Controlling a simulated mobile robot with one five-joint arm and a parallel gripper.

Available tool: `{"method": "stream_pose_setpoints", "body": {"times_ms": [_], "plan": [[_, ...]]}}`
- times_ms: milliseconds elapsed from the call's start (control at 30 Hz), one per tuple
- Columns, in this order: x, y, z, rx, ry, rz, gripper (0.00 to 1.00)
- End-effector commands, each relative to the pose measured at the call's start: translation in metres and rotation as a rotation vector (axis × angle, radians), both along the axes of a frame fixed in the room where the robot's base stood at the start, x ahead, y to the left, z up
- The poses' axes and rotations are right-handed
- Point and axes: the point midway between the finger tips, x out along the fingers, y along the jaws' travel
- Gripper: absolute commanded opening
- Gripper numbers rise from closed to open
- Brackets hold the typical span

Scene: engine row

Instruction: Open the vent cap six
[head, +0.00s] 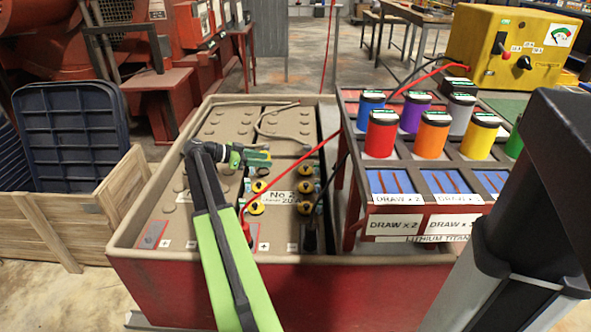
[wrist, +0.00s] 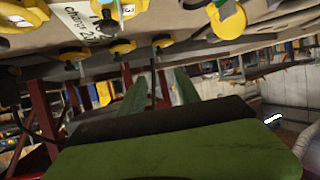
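Several round yellow vent caps stand in two columns on the beige battery top (head: 200,140), beside a "No 2" label. One vent cap (head: 260,186) is in the left column and another (head: 306,187) in the right; I cannot read which is six. My gripper (head: 262,158), green and black, is over the battery top, just behind the left column. In the wrist view its two green fingers (wrist: 160,92) stand apart with nothing visible between them. There the yellow caps lie along the top, one large cap (wrist: 229,20) at upper right. My arm hides part of the battery's left side.
Red and black cables (head: 290,165) cross the battery near the caps. A rack (head: 385,225) with coloured cylinders stands close on the right, with a yellow meter box (head: 515,45) behind. A wooden crate (head: 85,205) is at left.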

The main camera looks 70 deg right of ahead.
Motion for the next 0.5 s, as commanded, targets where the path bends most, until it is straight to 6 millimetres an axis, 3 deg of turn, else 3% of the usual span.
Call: {"method": "stream_pose_setpoints", "body": {"times_ms": [500], "plan": [[-0.073, -0.071, -0.053, 0.003, 0.000, 0.014, 0.39]]}}
